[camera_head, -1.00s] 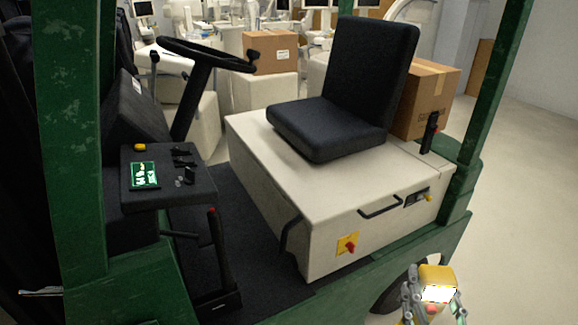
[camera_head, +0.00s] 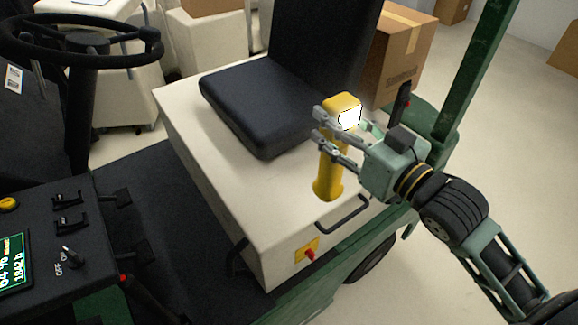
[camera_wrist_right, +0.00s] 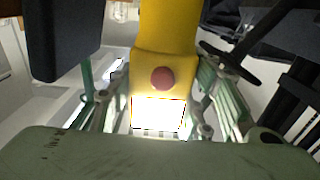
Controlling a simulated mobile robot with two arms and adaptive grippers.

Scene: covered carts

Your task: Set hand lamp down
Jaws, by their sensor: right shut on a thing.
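The hand lamp (camera_head: 328,176) is yellow with a lit white face and stands upright in my right gripper (camera_head: 336,140). The gripper is shut on it just below the lamp head. In the head view the lamp is over the cream box (camera_head: 225,150) of the cart, right of the black seat. I cannot tell whether its base touches the box top. In the right wrist view the lamp (camera_wrist_right: 165,60) shows its red button and glowing face between the fingers (camera_wrist_right: 165,100). My left gripper is out of view.
The black seat (camera_head: 240,112) stands close left of the lamp. A cardboard box (camera_head: 400,50) and a green post (camera_head: 478,75) are behind and right. A black handle (camera_head: 343,215) and a red switch (camera_head: 308,253) are on the box's side. The box top's left part is clear.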

